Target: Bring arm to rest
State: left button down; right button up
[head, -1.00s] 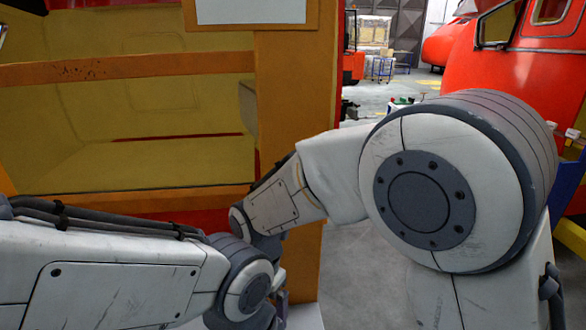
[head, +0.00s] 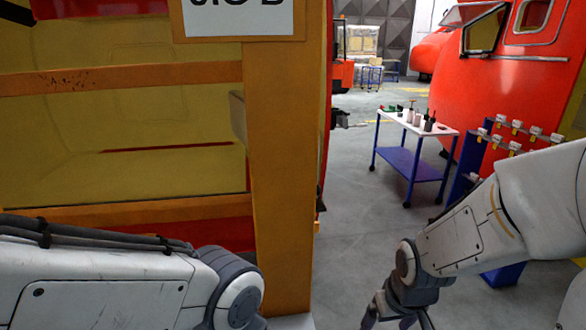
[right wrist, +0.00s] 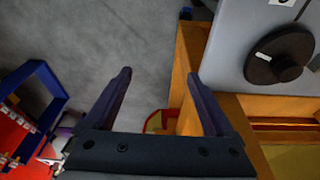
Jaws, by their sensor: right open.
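My right arm comes in from the right in the head view, and its gripper (head: 398,316) hangs low over the floor, cut by the bottom edge. In the right wrist view the right gripper (right wrist: 158,98) has its two fingers spread wide, with nothing between them. My left arm lies along the lower left of the head view. Its wrist ends at the bottom edge and its gripper is out of the picture.
An orange frame (head: 275,170) with a sign stands at the left. A white-topped trolley (head: 440,130) with bottles stands beyond my right arm, near a red train nosecone (head: 500,90). Grey floor (head: 345,230) is clear between frame and trolley.

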jog(key=s+a+r+n+g+y, duration=0.1)
jog(key=s+a+r+n, duration=0.4)
jog(key=s+a, duration=0.8)
jog(key=shift+s+r+n+g, duration=0.35)
jog(key=shift+s+n+g, duration=0.3)
jog(key=shift+g, duration=0.15)
